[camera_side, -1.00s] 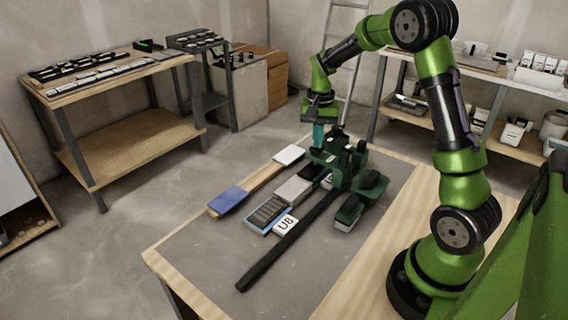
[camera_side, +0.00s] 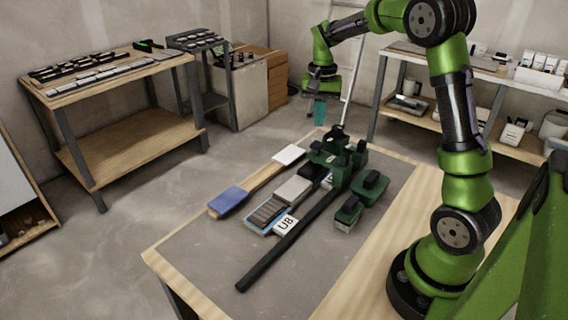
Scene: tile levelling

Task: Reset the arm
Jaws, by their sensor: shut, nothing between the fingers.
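My gripper (camera_side: 319,113) hangs in the air above the far end of the table, pointing down, with its teal fingers shut and nothing visible between them. It is apart from the dark green tile-levelling device (camera_side: 338,158) on the grey mat below. A long black bar (camera_side: 285,248) runs from the device toward the front of the table. The fine finger detail is too small to see.
The mat's front left is clear.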

